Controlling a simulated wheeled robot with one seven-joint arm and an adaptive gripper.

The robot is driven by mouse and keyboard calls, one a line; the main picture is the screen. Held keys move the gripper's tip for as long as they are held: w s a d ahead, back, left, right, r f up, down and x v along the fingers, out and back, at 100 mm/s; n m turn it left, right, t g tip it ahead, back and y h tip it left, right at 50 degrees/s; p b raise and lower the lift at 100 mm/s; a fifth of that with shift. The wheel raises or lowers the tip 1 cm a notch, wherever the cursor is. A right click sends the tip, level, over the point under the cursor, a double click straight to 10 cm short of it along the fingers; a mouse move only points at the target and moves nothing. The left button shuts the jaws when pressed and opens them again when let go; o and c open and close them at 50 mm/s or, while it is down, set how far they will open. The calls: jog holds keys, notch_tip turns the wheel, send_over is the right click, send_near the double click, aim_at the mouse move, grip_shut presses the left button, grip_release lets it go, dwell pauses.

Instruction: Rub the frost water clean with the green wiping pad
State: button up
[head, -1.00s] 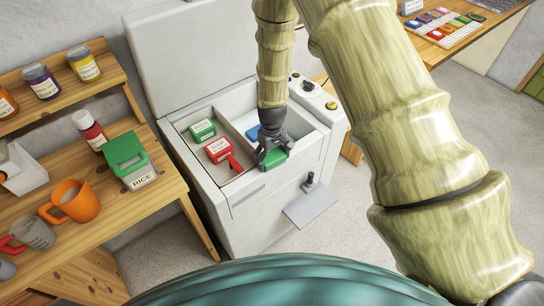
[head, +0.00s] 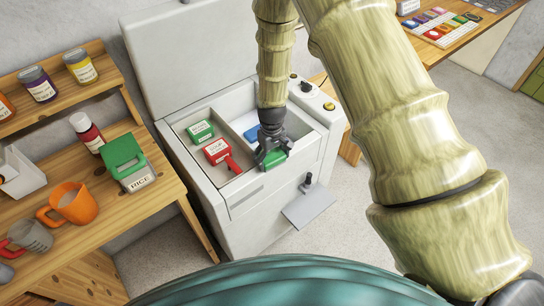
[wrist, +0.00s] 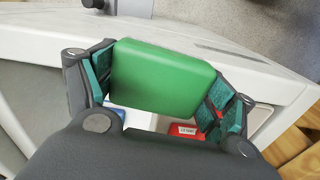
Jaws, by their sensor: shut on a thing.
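My gripper (head: 272,155) is shut on the green wiping pad (head: 274,159). In the wrist view the green pad (wrist: 163,79) sits between the two fingers of my gripper (wrist: 160,88). The pad is over the right compartment of the open white chest freezer (head: 237,199), near its front wall. A blue item (head: 251,133) lies in that compartment, just left of my gripper. I cannot make out the frost water; the compartment floor is partly hidden by my gripper and pad.
A divider splits the freezer. The left compartment holds a green box (head: 201,132) and a red item with a handle (head: 219,152). A wooden shelf (head: 160,195) with a rice container (head: 129,163) and an orange mug (head: 74,202) stands at left. The lid (head: 185,50) is raised behind.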

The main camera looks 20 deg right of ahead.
jog(key=shift+s+a+r, duration=0.1)
jog(key=shift+s+a, duration=0.1)
jog(key=shift+a, duration=0.25)
jog(key=shift+s+a, duration=0.15)
jog(key=shift+a, duration=0.3)
jog(key=shift+w+d, duration=0.2)
jog(key=shift+d, duration=0.4)
jog(key=shift+w+d, duration=0.2)
jog(key=shift+d, duration=0.35)
jog(key=shift+s+a, duration=0.2)
jog(key=shift+a, duration=0.4)
jog(key=shift+s+a, duration=0.2)
jog(key=shift+a, duration=0.35)
jog(key=shift+d, duration=0.1)
jog(key=shift+w+d, duration=0.25)
jog(key=shift+d, duration=0.2)
jog(key=shift+d, duration=0.1)
jog(key=shift+w+d, duration=0.35)
jog(key=shift+d, duration=0.65)
jog(key=shift+w+d, duration=0.4)
jog(key=shift+d, duration=0.55)
jog(key=shift+w+d, duration=0.35)
jog(key=shift+d, duration=0.65)
jog(key=shift+d, duration=0.1)
